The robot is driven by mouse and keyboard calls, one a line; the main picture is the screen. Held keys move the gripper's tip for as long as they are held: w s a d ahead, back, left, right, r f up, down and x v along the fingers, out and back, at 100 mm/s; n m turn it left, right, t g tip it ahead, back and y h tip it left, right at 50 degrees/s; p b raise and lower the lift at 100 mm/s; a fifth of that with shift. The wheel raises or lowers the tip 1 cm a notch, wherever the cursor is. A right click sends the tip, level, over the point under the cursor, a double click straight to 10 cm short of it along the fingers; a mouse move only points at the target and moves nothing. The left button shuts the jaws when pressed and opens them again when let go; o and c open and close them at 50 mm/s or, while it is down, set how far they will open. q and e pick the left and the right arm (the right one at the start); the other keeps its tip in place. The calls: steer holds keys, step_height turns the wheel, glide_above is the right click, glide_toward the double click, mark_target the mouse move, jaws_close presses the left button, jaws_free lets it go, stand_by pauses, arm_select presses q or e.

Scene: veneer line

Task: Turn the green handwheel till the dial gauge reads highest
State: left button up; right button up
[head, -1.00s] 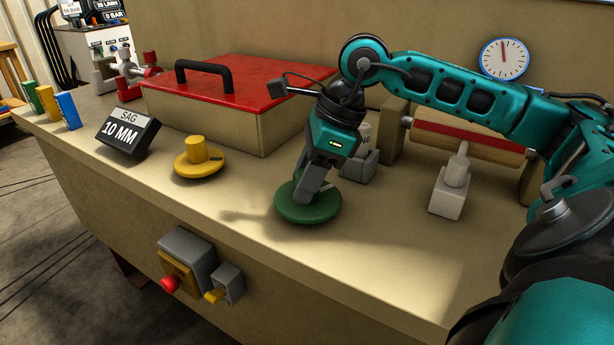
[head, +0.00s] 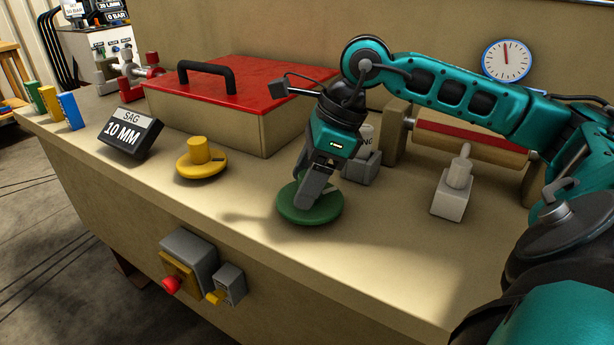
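The green handwheel (head: 328,214) lies flat on the bench top, near its front edge. My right gripper (head: 308,203) points down onto the wheel's middle, with its fingers around where the hub is. The fingers hide the hub, and the grip looks closed on it. A round white dial with a blue rim (head: 507,61) hangs on the back panel at the upper right. Its thin red needle points nearly straight up; its marks are too small to read. My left gripper is out of view.
A yellow handwheel (head: 202,160) and a black "SAG 10 MM" display (head: 131,132) stand left of the green wheel. A red-lidded box (head: 245,85) is behind. A grey lever block (head: 453,195) stands to the right. A red button box (head: 188,261) is on the bench front.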

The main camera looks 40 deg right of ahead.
steer(key=p+v, duration=0.2)
steer(key=v, duration=1.1)
stand_by(0.4)
